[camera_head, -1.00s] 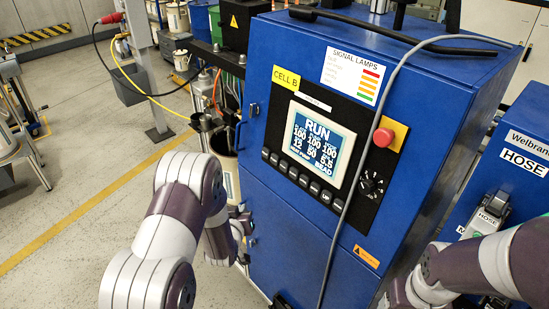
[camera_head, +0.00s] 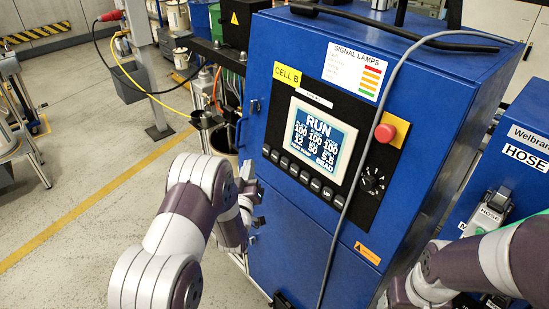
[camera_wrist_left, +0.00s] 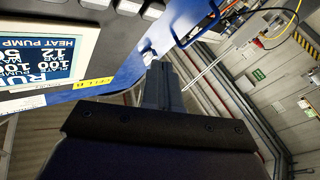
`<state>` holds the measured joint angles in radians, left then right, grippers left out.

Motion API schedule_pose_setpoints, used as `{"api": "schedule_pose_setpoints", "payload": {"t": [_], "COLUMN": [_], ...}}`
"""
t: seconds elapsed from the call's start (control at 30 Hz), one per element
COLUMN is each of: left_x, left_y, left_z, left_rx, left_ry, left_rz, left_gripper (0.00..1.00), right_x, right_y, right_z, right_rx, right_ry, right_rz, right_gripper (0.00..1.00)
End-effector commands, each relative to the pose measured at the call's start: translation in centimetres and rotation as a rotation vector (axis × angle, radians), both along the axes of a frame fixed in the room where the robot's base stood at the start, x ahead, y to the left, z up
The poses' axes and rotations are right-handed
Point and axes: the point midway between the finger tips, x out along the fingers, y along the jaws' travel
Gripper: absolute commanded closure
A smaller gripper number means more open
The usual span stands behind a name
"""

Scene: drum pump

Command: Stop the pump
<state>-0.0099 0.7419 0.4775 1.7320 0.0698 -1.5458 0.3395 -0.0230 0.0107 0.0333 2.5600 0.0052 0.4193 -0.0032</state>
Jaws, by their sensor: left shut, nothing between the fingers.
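The blue control cabinet (camera_head: 330,265) stands in the middle of the head view. Its screen (camera_head: 319,139) reads RUN above rows of numbers, and part of the screen (camera_wrist_left: 42,50) shows turned over in the left wrist view. A row of dark buttons (camera_head: 304,177) runs under the screen. A red mushroom button (camera_head: 385,133) sits on a yellow plate at the screen's upper right, above a black rotary knob (camera_head: 373,180). My left gripper (camera_head: 257,205) is shut and empty beside the cabinet's left edge, below the button row; its fingers (camera_wrist_left: 160,85) point past the panel.
A grey cable (camera_head: 374,128) hangs down the cabinet front, between screen and knob. A second blue cabinet (camera_head: 520,190) marked HOSE stands at right. My right arm crosses the lower right; its gripper is out of sight. Pump hardware (camera_head: 207,118) stands behind the left side.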

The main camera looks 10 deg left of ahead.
Motion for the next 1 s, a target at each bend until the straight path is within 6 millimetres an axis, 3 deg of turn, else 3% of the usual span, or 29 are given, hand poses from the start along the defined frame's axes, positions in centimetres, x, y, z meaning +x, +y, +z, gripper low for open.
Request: {"api": "schedule_pose_setpoints", "payload": {"t": [0.43, 1.0], "left_x": [4.3, 4.7], "left_y": [-3.3, -3.7], "left_z": [-1.3, -1.1], "left_rx": [0.0, 0.0], "left_ry": [-0.001, 0.001], "left_rz": [0.0, 0.001], "left_gripper": [1.0, 1.0], "right_x": [0.0, 0.0], "right_y": [0.0, 0.0], "right_z": [-2.6, -2.7], "right_rx": [0.0, 0.0], "right_ry": [0.0, 0.0], "right_rz": [0.0, 0.0], "right_gripper": [0.28, 0.28]}}
